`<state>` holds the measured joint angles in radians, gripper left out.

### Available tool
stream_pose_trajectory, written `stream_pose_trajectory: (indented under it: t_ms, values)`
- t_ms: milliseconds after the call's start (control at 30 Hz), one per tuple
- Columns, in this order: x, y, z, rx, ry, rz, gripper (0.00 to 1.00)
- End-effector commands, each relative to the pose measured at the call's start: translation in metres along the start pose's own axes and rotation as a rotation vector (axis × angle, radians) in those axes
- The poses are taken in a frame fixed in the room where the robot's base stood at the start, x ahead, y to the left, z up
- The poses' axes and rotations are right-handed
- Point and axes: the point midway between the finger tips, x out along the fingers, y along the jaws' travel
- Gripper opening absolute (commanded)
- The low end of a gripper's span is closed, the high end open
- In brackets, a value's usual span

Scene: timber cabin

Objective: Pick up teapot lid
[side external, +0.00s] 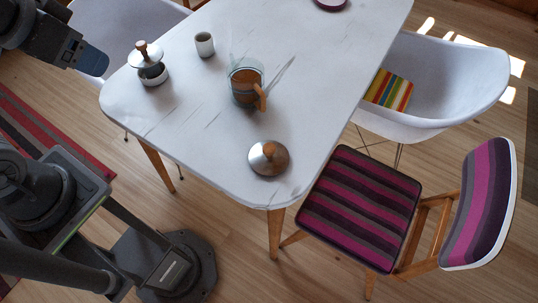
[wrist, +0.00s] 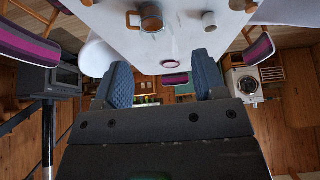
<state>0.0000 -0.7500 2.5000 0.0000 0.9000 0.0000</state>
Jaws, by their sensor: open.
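A round metal lid (side external: 268,158) with a wooden knob lies on the white table (side external: 200,120) near its front corner. A glass teapot (side external: 245,85) with a wooden handle stands behind it, without a lid on top; it also shows in the wrist view (wrist: 152,18). A second metal lid (side external: 145,54) with a wooden knob sits on a small pot at the table's left end. My gripper (side external: 95,63) is at the upper left, left of that pot and far from the lid near the corner. In the wrist view its blue fingers (wrist: 161,68) are apart, with nothing between them.
A small grey cup (side external: 204,44) stands between the pot and the teapot; it also shows in the wrist view (wrist: 208,20). A striped chair (side external: 360,205) and a white armchair (side external: 440,85) stand at the table's right. Much of the tabletop is clear.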

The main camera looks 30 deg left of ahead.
Motion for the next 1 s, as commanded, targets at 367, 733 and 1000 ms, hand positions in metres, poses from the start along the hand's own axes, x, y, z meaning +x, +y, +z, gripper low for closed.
stream_pose_trajectory:
  t_ms: [367,733,1000]
  values:
    - [0.007,0.011,-0.019,0.13,-0.047,0.024,0.64]
    - [0.076,0.085,-0.087,0.737,-0.216,0.154,0.64]
    - [0.159,0.163,-0.096,1.19,-0.319,0.276,0.64]
